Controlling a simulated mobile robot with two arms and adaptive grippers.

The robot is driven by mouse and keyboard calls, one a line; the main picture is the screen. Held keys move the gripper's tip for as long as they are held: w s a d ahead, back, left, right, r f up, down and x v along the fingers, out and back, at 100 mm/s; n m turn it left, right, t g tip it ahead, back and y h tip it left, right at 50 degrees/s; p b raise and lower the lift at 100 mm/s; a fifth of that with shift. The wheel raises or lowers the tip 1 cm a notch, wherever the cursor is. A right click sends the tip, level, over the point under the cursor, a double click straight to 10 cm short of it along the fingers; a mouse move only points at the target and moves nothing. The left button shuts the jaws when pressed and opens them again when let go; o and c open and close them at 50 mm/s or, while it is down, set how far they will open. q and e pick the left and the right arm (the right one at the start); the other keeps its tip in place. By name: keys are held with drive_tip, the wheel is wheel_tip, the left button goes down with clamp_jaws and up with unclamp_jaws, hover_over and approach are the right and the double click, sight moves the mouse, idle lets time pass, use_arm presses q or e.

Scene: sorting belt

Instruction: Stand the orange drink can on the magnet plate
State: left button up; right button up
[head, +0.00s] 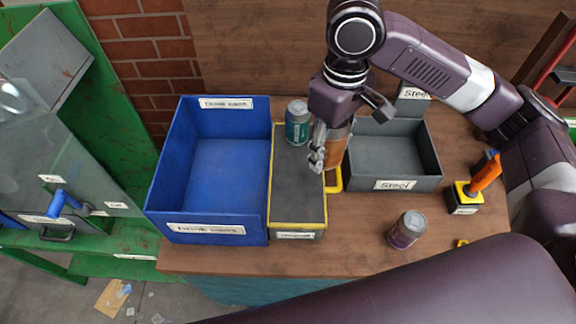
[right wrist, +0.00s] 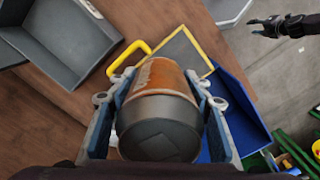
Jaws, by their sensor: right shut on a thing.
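My right gripper (head: 318,158) is shut on the orange drink can (head: 336,148), beside the right edge of the magnet plate. In the right wrist view the orange can (right wrist: 160,80) sits between both fingers, its dark grey end toward the camera. The magnet plate (head: 297,190) is a dark slab with a yellow border; part of it shows beyond the can in the right wrist view (right wrist: 180,52). I cannot tell how high the can is. My left gripper (right wrist: 268,27) shows small at the upper right of the wrist view, its jaws unclear.
A teal can (head: 297,125) stands at the plate's far end. A blue bin (head: 207,232) is left of the plate, a grey bin labelled Steel (head: 410,183) right. A purple can (head: 406,230) and a yellow-black box with an orange handle (head: 466,197) stand on the wooden table (head: 350,235).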

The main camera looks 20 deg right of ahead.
sight(299, 167)
drive_tip(key=w+a+r+n, duration=0.25)
drive_tip(key=w+n, duration=0.25)
drive_tip(key=n, duration=0.3)
drive_tip(key=w+a+r+n, duration=0.1)
drive_tip(key=w+r+n, duration=0.25)
drive_tip(key=n, duration=0.35)
drive_tip(key=f, duration=0.6)
drive_tip(key=f+p, duration=0.1)
drive_tip(key=f, duration=0.6)
drive_tip(key=w+f+p, duration=0.1)
drive_tip(key=f, duration=0.6)
drive_tip(key=shift+d+f, duration=0.25)
drive_tip(key=o, duration=0.4)
drive_tip(key=shift+f, duration=0.1)
drive_tip(key=shift+c, duration=0.2)
drive_tip(key=o, duration=0.4)
